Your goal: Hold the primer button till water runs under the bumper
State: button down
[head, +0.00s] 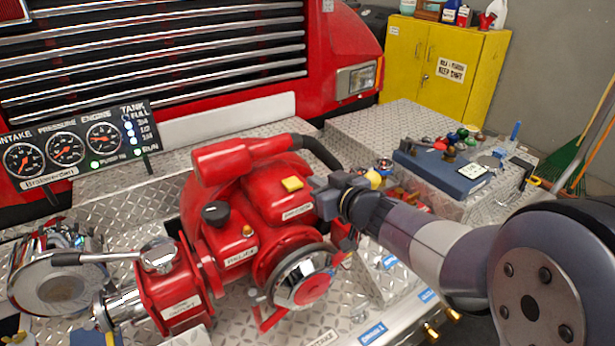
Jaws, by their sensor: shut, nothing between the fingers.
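A red pump (235,215) sits on the diamond-plate bumper (225,325) in the head view. My gripper (318,188) is shut and empty, just right of the yellow button. I cannot tell whether its tip touches the button or the housing. No water shows on the plate under the pump; the ground beneath the bumper is mostly out of view.
A gauge panel (80,145) with three dials and lit lamps stands at the left. A black knob (215,213) and a lever valve (158,256) are on the pump. A blue tray (440,172) with fittings lies at right. A yellow cabinet (445,65) stands behind.

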jog(key=shift+v, duration=0.8)
